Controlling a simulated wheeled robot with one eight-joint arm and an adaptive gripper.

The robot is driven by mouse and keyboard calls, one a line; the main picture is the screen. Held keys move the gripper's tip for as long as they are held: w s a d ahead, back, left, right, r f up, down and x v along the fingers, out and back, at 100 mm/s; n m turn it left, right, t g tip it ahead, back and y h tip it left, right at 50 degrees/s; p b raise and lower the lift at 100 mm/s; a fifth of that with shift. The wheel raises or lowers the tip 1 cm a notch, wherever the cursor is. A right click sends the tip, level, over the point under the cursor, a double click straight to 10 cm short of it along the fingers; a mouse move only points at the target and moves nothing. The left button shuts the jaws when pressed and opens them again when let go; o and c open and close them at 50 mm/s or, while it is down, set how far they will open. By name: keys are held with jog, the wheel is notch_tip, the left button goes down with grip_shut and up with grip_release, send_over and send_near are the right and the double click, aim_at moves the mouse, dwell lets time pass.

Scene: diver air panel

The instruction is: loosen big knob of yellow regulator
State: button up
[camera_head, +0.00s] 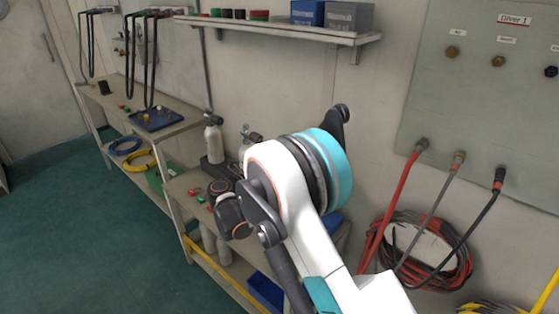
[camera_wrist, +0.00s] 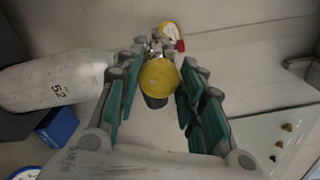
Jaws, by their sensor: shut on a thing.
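In the wrist view, the round yellow knob (camera_wrist: 159,77) of the regulator sits between the fingers of my gripper (camera_wrist: 160,84). The green-padded fingers are closed on it from left and right. A dark part shows just below the knob. Silver metal fittings (camera_wrist: 154,46) of the regulator show behind it. A smaller yellow, white and red piece (camera_wrist: 173,37) is just above. In the head view, my own arm covers the centre, and I cannot make out the gripper or the yellow regulator there.
A white cylinder marked 52 (camera_wrist: 55,82) lies across the left of the wrist view, beside my fingers. In the head view, a wall shelf (camera_head: 285,30) runs above my arm, hoses (camera_head: 385,215) hang at right, and green floor (camera_head: 75,220) is open at left.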

jog(key=m, duration=2.3)
jog(key=m+b, duration=0.1)
jog(key=m, duration=1)
jog(key=shift+s+d+f, duration=0.2)
jog(key=shift+s+d, duration=0.1)
jog(key=shift+d, duration=0.1)
dwell(0.4)
jog(key=o, duration=1)
jog(key=shift+w, duration=0.1)
jog(key=shift+o, duration=0.2)
